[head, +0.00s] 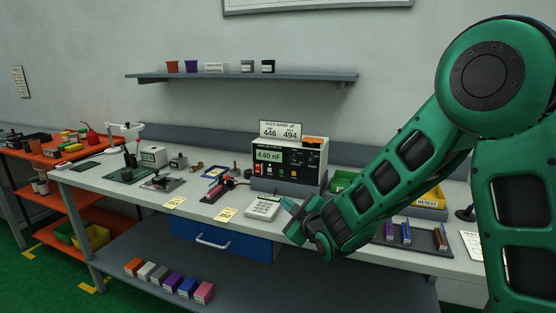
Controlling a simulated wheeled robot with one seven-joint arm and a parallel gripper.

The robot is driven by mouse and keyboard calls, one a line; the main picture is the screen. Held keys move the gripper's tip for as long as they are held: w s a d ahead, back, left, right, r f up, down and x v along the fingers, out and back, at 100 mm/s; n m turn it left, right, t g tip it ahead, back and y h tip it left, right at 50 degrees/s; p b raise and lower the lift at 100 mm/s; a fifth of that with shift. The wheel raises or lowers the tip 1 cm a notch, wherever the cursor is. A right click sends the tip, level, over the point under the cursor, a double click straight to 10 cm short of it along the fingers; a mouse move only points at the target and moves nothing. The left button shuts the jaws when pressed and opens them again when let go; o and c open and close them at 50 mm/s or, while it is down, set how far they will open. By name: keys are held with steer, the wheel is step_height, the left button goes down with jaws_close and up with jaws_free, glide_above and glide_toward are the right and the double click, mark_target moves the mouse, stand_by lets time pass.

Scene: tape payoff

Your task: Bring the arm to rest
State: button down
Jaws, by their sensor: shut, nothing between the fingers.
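My green arm comes in from the right and reaches down and left over the front of the workbench (130,185). My gripper (292,222) is at its lower left end, near the bench's front edge. It is shut with nothing in it, beside and to the right of a white calculator-like keypad (263,207). The fingertips are small and partly hidden by the wrist.
A meter (288,160) reading 4.60 nF stands behind the gripper. A dark tray (425,238) with several small parts and a yellow RETEST bin (430,202) lie right, partly behind my arm. A blue drawer (215,238) sits below the bench top. An orange cart (40,160) stands left.

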steer(key=s+d+m+g+h, duration=0.35)
steer(key=s+d, duration=0.25)
steer(key=d, duration=0.4)
steer(key=s+d+m+g+h, duration=0.2)
steer(key=s+d+m, duration=0.35)
steer(key=d, duration=0.45)
steer(key=s+d+m+g, duration=0.3)
steer(key=s+d, duration=0.3)
steer(key=s, duration=0.5)
steer(key=s+d+f+m+g, duration=0.1)
steer(key=s+d+m+g, duration=0.2)
steer(key=s+d, duration=0.3)
steer(key=s+d+m+g, duration=0.3)
steer(key=s+d, duration=0.3)
steer(key=s, duration=0.9)
steer(key=shift+s+f+m, duration=0.2)
steer(key=shift+s+m, duration=0.2)
steer(key=shift+m, duration=0.4)
steer(key=shift+d, duration=0.1)
steer(key=shift+w+f+h, duration=0.25)
steer(key=shift+w, duration=0.45)
